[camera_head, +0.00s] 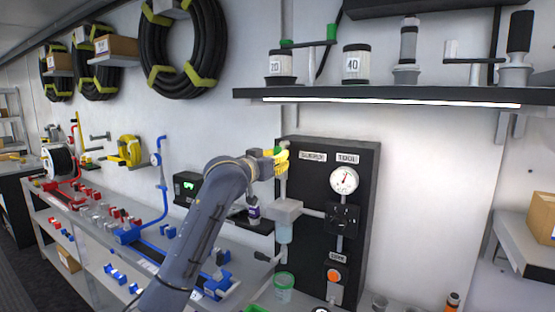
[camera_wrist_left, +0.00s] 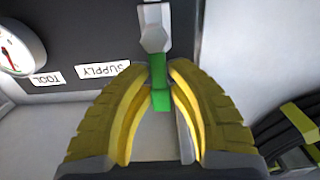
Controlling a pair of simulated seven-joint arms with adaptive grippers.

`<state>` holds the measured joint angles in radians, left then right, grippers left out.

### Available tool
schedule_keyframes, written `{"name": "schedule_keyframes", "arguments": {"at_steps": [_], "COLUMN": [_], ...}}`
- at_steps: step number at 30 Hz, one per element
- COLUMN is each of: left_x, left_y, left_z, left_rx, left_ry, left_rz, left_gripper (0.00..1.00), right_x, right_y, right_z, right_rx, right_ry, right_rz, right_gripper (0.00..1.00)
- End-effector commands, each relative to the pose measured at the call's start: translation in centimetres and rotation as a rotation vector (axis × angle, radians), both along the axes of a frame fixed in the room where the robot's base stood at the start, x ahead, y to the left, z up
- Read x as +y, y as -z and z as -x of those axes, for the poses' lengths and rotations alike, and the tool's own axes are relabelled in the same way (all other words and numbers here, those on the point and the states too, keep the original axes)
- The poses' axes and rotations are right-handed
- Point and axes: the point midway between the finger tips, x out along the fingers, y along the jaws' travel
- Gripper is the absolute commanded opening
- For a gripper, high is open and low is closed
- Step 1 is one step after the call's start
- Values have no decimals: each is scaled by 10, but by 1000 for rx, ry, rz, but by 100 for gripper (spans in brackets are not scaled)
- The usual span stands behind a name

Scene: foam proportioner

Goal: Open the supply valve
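The supply valve has a green handle, seen in the left wrist view (camera_wrist_left: 160,98) below a grey metal valve body (camera_wrist_left: 154,28). It sits beside the SUPPLY label (camera_wrist_left: 103,69) on the black panel. My left gripper (camera_head: 281,157) has yellow fingers and is at the panel's upper left in the head view. In the left wrist view its fingertips (camera_wrist_left: 160,72) come together on both sides of the green handle and appear to touch it. In the head view the gripper hides most of the handle. My right gripper is not in view.
The black panel (camera_head: 310,215) carries a pressure gauge (camera_head: 344,180), a TOOL label (camera_head: 347,159) and an orange button (camera_head: 333,275). A clear filter bowl (camera_head: 284,230) hangs below the valve. A shelf (camera_head: 400,96) with bottles juts out above.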

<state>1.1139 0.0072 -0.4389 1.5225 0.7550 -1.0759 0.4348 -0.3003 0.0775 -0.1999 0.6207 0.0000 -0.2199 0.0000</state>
Motion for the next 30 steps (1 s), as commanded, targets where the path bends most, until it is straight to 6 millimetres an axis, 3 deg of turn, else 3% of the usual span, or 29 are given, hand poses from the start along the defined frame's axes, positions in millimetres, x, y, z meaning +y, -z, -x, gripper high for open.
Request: {"name": "schedule_keyframes", "arguments": {"at_steps": [6,17,30], "left_x": [0,3,39], "left_y": [0,0,0], "left_z": [0,4,57], "left_rx": [-1,-1,-3], "left_ry": [-1,0,-1], "left_rz": [-1,0,-1], "left_gripper": [42,42,42], "right_x": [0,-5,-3], "right_y": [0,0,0], "right_z": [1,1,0], "right_rx": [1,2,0], "right_ry": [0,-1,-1], "right_rz": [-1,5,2], "right_gripper": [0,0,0]}}
